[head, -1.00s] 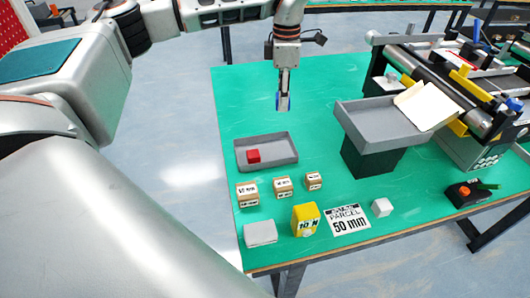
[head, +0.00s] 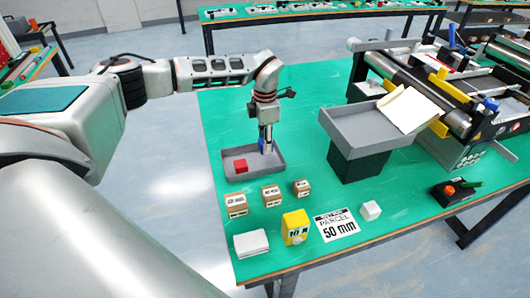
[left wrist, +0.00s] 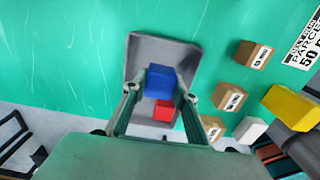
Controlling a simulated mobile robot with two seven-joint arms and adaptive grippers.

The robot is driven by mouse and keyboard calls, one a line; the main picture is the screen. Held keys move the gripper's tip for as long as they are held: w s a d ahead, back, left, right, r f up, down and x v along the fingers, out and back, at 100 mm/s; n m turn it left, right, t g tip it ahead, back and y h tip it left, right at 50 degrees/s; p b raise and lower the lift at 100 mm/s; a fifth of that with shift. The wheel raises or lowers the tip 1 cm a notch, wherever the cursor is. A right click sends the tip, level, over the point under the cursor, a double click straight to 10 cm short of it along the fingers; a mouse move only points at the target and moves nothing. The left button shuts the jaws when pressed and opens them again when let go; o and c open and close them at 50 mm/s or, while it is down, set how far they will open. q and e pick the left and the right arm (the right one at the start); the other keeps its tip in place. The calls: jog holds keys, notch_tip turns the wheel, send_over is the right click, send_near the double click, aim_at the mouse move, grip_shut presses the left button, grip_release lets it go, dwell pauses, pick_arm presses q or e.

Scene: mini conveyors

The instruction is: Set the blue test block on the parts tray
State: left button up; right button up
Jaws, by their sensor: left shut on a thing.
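The blue test block (left wrist: 160,82) is between the fingers of my left gripper (head: 266,146), which is shut on it. In the head view the blue block (head: 262,146) shows partly behind the fingers, over the right part of the grey parts tray (head: 270,171). In the left wrist view the tray (left wrist: 135,55) lies below the block. I cannot tell whether the block touches the tray floor. A red block (head: 240,166) sits in the left part of the tray; it also shows in the left wrist view (left wrist: 164,112). My right gripper is not in view.
Several small cartons (head: 271,195) stand in front of the tray. A yellow block (head: 295,227), a white block (head: 251,243), a parcel label (head: 336,225) and a white cube (head: 371,210) lie nearer the front edge. A raised grey platform (head: 365,130) and conveyor stand right.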

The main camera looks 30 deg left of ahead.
aim_at(265, 160)
pick_arm(q)
jog(key=shift+f, duration=2.3)
jog(key=shift+f, duration=0.2)
jog(key=o, duration=1.1)
notch_tip(265, 160, up, 12)
jog(key=shift+r, duration=0.2)
